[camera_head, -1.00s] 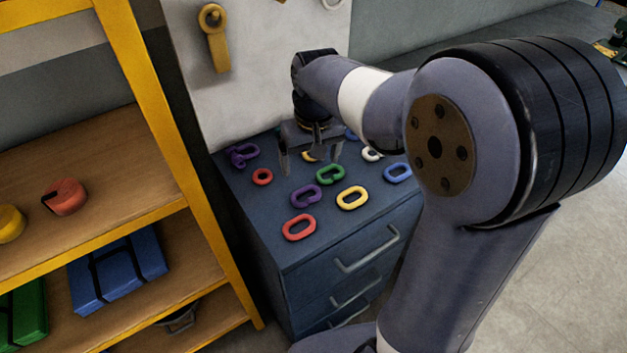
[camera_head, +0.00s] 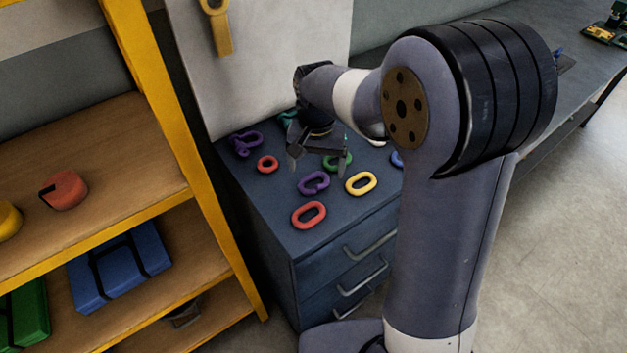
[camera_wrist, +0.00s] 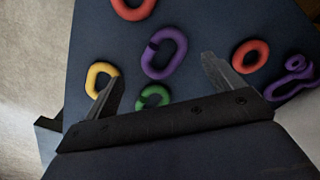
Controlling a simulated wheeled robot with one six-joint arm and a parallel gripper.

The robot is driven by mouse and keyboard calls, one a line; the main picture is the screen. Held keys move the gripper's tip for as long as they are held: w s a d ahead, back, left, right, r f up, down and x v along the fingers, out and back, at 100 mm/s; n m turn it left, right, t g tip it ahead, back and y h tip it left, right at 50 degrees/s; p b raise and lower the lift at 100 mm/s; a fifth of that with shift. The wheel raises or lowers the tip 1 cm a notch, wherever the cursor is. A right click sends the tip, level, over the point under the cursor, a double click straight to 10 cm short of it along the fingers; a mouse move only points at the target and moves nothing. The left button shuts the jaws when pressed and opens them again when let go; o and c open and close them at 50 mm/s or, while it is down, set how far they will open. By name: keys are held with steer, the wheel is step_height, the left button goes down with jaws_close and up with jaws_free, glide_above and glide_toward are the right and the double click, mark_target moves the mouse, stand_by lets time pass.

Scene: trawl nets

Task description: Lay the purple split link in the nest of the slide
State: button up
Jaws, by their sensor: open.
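The purple split link (camera_head: 313,183) lies flat on the dark blue cabinet top, between a red link and a green link. In the wrist view the purple split link (camera_wrist: 165,53) shows a dark gap in its side, just beyond my fingertips. My gripper (camera_head: 318,161) is open and empty above the cabinet top, just behind the link in the head view. Its two fingers (camera_wrist: 162,76) are spread wide in the wrist view, and the link is apart from them. I cannot make out the slide or its nest in either view.
On the cabinet top (camera_head: 270,195) lie a red link (camera_head: 309,215), a yellow link (camera_head: 361,183), a small red ring (camera_head: 267,164), a partly hidden green link (camera_head: 338,160) and a purple shackle-like piece (camera_head: 245,143). A yellow-framed shelf (camera_head: 190,160) stands close on the left.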

mark_target(314, 184)
steer(key=f, duration=0.4)
steer(key=shift+w+a+f+p, duration=0.15)
steer(key=shift+a+f+p, duration=0.05)
steer(key=shift+p, duration=0.1)
steer(key=shift+c, duration=0.2)
